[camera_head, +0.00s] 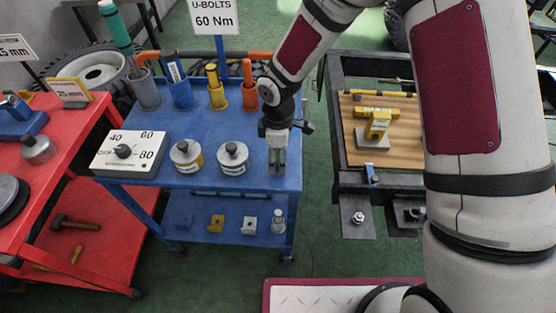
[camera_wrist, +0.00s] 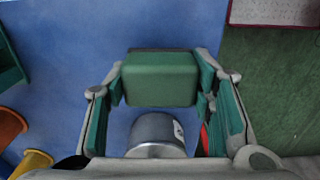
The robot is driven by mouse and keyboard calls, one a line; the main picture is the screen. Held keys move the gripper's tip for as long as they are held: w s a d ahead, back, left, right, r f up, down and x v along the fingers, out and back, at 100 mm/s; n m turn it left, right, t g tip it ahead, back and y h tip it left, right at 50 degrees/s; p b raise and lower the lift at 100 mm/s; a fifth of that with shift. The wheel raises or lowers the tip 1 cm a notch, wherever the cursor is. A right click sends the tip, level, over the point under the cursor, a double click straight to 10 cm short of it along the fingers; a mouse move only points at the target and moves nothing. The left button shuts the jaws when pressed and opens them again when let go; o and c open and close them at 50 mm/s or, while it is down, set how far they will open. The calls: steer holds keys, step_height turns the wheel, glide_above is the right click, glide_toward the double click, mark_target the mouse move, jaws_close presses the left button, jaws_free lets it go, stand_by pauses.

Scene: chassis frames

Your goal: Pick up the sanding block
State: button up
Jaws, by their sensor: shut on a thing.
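A green block (camera_wrist: 160,78), which I take to be the sanding block, sits between the two finger pads in the wrist view. My gripper (camera_wrist: 160,88) is shut on it, with a pad against each side. In the head view my gripper (camera_head: 277,160) points down at the right front corner of the blue cart (camera_head: 210,180). The block is small and hard to make out there. I cannot tell whether it touches the cart top.
A grey cylinder (camera_wrist: 155,135) stands close to the gripper in the wrist view. Two labelled canisters (camera_head: 187,156) and a dial box (camera_head: 130,155) are to the left on the cart. Tool cups (camera_head: 218,97) stand behind. A bench (camera_head: 385,150) is at the right.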

steer(key=s+d+r, duration=0.1)
steer(key=s+d, duration=0.3)
steer(key=s, duration=0.3)
steer(key=s+d+r, duration=0.1)
steer(key=s+d, duration=0.2)
steer(key=s, duration=0.4)
steer(key=shift+d+r+b, duration=0.25)
steer(key=shift+d+b, duration=0.1)
